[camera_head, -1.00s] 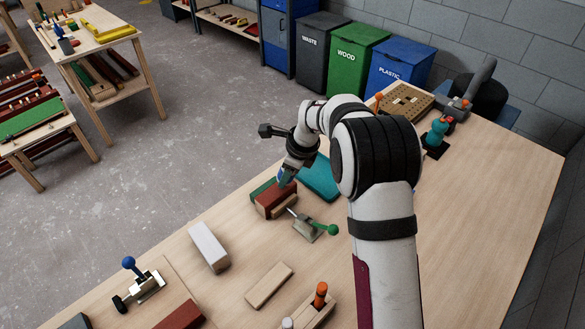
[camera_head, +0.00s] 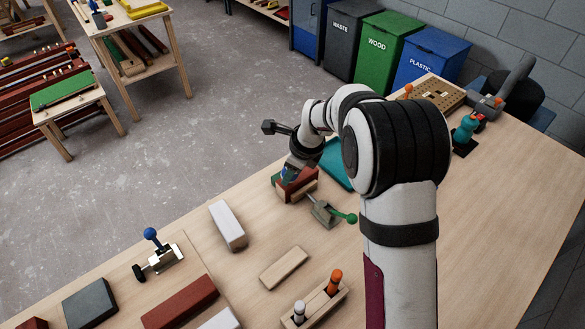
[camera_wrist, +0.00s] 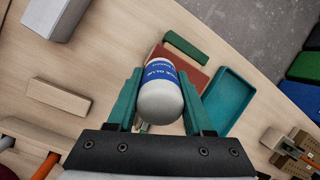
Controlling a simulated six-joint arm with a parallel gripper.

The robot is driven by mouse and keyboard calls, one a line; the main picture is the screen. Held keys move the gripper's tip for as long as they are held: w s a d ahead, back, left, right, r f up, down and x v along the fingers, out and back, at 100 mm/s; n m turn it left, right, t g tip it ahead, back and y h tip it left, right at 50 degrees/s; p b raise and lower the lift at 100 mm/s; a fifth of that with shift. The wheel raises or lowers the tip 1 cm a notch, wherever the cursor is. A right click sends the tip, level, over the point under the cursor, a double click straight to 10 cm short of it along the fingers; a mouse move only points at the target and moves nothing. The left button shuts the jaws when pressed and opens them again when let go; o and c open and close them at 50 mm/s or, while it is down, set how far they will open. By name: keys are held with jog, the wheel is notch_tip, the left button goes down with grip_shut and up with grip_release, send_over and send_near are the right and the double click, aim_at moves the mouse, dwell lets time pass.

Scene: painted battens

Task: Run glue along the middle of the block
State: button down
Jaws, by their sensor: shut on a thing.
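My gripper (camera_wrist: 158,74) is shut on a white glue bottle (camera_wrist: 160,100) with a blue label, held between its teal fingers. In the head view, my gripper (camera_head: 290,174) is at the left part of the red-brown block (camera_head: 308,184). The block (camera_wrist: 194,72) also shows behind the bottle in the wrist view. The bottle hides part of the block and its own tip, so I cannot tell whether the tip touches or whether glue lies on the block. A clamp with a green handle (camera_head: 348,218) stands in front of the block.
A teal tray (camera_wrist: 236,98) lies right of the block, and a green batten (camera_wrist: 186,48) lies behind it in the wrist view. A white block (camera_head: 228,225) and a pale wood piece (camera_head: 284,267) lie nearer. A holder (camera_head: 318,308) carries upright handles.

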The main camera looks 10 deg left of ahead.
jog(key=w+d, duration=0.6)
jog(key=shift+w+d, duration=0.3)
jog(key=shift+d, duration=0.05)
jog(key=shift+r, duration=0.1)
jog(key=shift+r, duration=3)
jog(key=shift+r, duration=0.1)
notch_tip(320, 180, up, 3)
jog(key=shift+f, duration=0.1)
